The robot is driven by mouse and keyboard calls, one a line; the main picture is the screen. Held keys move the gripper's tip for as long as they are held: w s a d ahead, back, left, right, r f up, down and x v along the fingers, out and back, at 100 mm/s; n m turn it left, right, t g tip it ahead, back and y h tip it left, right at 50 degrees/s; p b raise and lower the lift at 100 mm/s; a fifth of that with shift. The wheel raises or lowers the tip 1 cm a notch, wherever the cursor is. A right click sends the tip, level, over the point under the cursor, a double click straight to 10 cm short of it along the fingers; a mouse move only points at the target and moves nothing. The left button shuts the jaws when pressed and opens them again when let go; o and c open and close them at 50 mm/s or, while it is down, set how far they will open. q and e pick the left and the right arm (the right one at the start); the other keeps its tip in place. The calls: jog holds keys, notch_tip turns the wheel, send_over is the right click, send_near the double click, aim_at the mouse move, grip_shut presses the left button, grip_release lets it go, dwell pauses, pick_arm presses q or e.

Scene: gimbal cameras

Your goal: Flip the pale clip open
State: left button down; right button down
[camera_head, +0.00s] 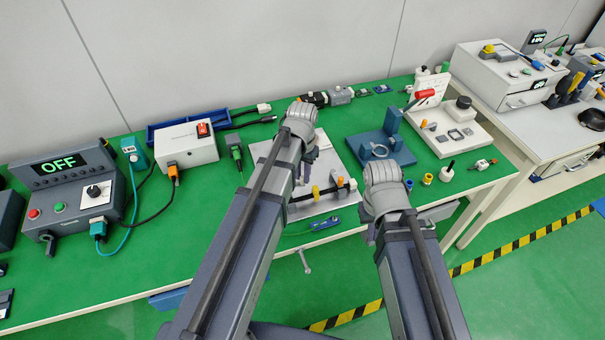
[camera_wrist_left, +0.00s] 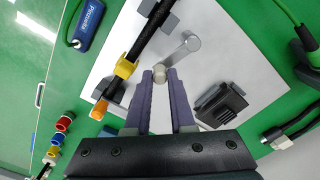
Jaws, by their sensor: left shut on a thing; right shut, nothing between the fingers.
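The pale clip (camera_wrist_left: 160,75) shows in the left wrist view as a small cream knob between my left fingertips. A pale grey bar with a round end lies just beyond it, over the white board (camera_wrist_left: 230,62); I cannot tell whether they are joined. My left gripper (camera_head: 304,178) points down over the board and is shut on the clip; its purple fingers (camera_wrist_left: 160,80) show in the wrist view. The clip is hidden or too small to tell in the head view.
A black rod (camera_wrist_left: 150,35) with a yellow ring (camera_wrist_left: 125,68) and an orange end crosses the board beside my left fingers. A dark ribbed block (camera_wrist_left: 220,104) sits on the other side. A blue fixture (camera_head: 392,150) stands right of the board.

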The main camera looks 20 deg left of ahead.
pick_arm(q)
jog(key=shift+w+a+n, duration=0.2)
jog(key=shift+w+n, duration=0.15)
jog(key=shift+n, duration=0.4)
jog(key=shift+w+a+n, duration=0.15)
jog(key=shift+w+n, duration=0.2)
jog(key=shift+n, duration=0.4)
jog(key=c, duration=0.8)
grip_release()
jog(key=shift+o, duration=0.2)
jog(key=shift+r, duration=0.1)
notch_tip(320, 180, up, 8)
jog(key=p, duration=0.7)
jog(key=shift+p, duration=0.4)
